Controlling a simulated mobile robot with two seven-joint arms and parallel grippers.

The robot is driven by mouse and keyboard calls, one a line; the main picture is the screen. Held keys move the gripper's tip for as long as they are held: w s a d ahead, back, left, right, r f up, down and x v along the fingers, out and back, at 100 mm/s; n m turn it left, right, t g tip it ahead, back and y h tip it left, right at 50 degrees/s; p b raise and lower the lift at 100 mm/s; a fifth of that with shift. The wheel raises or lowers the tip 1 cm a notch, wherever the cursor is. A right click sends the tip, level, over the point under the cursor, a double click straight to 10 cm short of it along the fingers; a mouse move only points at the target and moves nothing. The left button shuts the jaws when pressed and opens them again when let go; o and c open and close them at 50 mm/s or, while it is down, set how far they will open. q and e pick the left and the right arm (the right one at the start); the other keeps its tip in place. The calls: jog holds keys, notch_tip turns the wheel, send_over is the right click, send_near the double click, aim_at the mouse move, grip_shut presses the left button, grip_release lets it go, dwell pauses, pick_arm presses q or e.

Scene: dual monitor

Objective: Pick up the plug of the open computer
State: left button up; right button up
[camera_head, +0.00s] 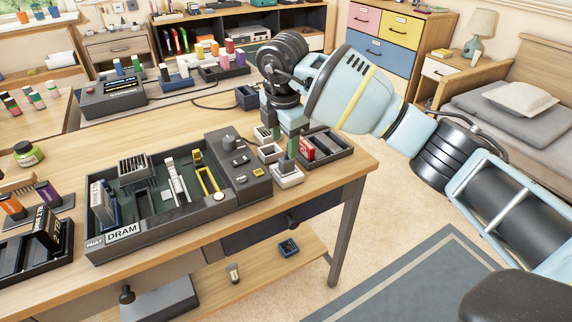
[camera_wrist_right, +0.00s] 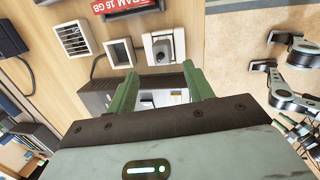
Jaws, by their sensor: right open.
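The open computer (camera_head: 150,221) is a dark case labelled DRAM on the wooden table in the head view, with boards and parts inside. My right gripper (camera_head: 284,143) points down just right of the case, above a row of small white-rimmed sockets. In the right wrist view, a grey plug (camera_wrist_right: 163,49) sits on a white square base (camera_wrist_right: 150,39), just beyond the open fingertips (camera_wrist_right: 160,72). The fingers look apart, with nothing between them. My left gripper is not in view.
A black tray with a red DRAM box (camera_head: 307,149) stands right of the gripper, near the table edge. An empty white socket (camera_wrist_right: 120,53) and a vented square (camera_wrist_right: 75,39) sit left of the plug. Black cables cross the table behind.

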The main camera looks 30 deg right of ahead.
aim_at(287, 159)
jog(key=shift+w+d+f+b, duration=0.1)
jog(key=shift+d+f+b, duration=0.05)
jog(key=shift+f, duration=0.75)
jog(key=shift+w+d+f+b, duration=0.1)
jog(key=shift+d+f, duration=0.05)
jog(key=shift+f, duration=0.75)
jog(key=shift+d+f+b, duration=0.15)
jog(key=shift+f, duration=0.75)
jog(key=shift+r, duration=0.1)
jog(key=c, duration=1.1)
